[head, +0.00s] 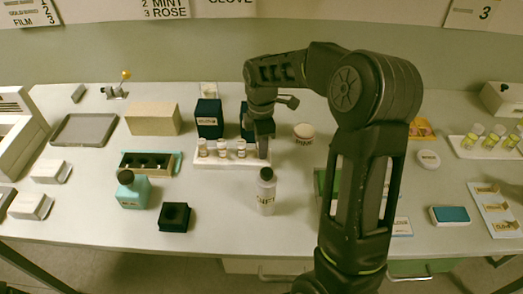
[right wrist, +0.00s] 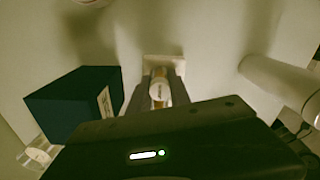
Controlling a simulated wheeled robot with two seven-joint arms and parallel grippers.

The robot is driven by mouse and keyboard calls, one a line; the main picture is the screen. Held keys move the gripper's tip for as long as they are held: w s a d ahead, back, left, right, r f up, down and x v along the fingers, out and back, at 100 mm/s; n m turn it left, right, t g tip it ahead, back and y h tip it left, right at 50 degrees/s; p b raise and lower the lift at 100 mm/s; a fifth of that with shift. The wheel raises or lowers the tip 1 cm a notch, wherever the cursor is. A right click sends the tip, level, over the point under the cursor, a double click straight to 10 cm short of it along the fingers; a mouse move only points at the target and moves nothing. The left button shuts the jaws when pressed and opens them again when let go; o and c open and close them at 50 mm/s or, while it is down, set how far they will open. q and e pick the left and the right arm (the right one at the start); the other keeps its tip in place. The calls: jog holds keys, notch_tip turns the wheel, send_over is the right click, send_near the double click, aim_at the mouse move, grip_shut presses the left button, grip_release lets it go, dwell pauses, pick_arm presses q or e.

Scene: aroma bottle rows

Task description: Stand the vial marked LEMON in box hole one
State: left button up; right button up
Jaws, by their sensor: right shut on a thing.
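My right gripper (head: 263,150) is at the right end of a white vial rack (head: 230,163). In the right wrist view the gripper (right wrist: 162,92) is shut on a small vial (right wrist: 159,90) with a pale label; I cannot read its marking. In the head view that vial is hidden by the fingers. Several white-capped vials (head: 222,148) stand in the rack to the left of the gripper; their labels are too small to read. A long dark box with holes (head: 148,173) lies left of the rack. My left gripper is not in view.
Two dark blue boxes, one at the left (head: 209,118), stand behind the rack; one also shows in the wrist view (right wrist: 75,103).

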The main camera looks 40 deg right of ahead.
grip_shut()
notch_tip(320, 180, up, 10)
jog(key=shift+b, duration=0.5)
jog(key=shift+a, duration=0.1)
dwell(0.5)
